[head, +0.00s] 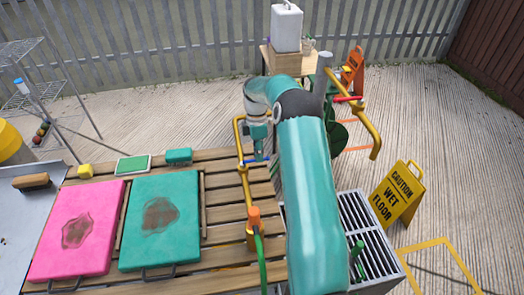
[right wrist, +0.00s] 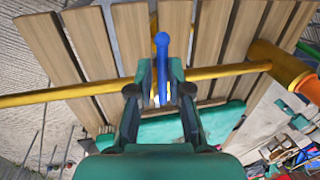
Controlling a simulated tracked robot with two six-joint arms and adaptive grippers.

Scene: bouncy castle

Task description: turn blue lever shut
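The blue lever (right wrist: 162,62) sits on a yellow pipe (right wrist: 75,92) and points crosswise to it in the right wrist view. In the head view the lever (head: 257,160) is a small blue bar by the pipe (head: 243,180), partly hidden by my gripper. My right gripper (head: 258,150) is at the lever, pointing down. In the right wrist view its two fingers (right wrist: 162,75) stand on either side of the lever, with narrow gaps beside it; I see no clear grip. My left gripper is not in view.
The pipe runs over a slatted wooden deck to an orange fitting (head: 254,217) with a green hose. Pink (head: 85,232) and teal (head: 160,220) boards lie left of it. A metal grate (head: 365,235) and yellow wet floor sign (head: 398,193) stand right.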

